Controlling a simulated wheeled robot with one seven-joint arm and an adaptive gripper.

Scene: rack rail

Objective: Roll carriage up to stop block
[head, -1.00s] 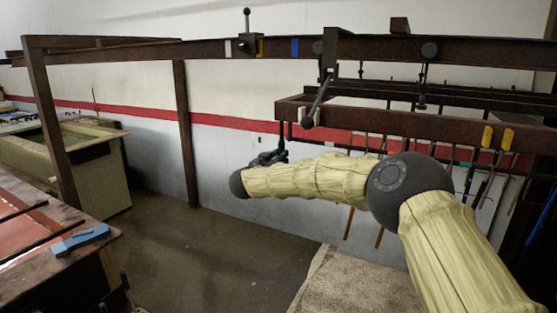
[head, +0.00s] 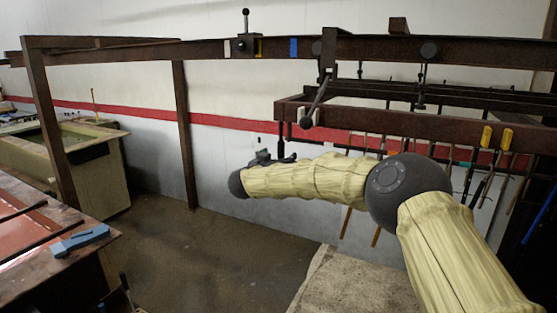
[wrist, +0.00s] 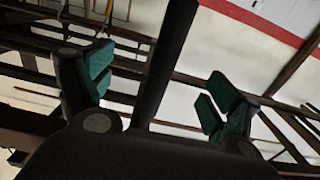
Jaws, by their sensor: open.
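The carriage (head: 385,121) is a long brown beam frame hung from the overhead rail (head: 380,47) by rollers (head: 429,50). The stop block (head: 246,45), a dark block with a knobbed lever upright on top, sits on the rail left of the carriage, with a clear gap between them. My gripper (head: 272,158) is open at the lower end of a dark post (head: 281,135) under the carriage's left end. In the wrist view, a dark bar (wrist: 168,65) passes between the two parted green-padded fingers of my gripper (wrist: 160,90); contact cannot be told.
White, yellow and blue (head: 294,47) bands mark the rail near the stop block. A workbench (head: 50,240) and a tank (head: 85,165) stand at left. The floor (head: 230,245) below is clear.

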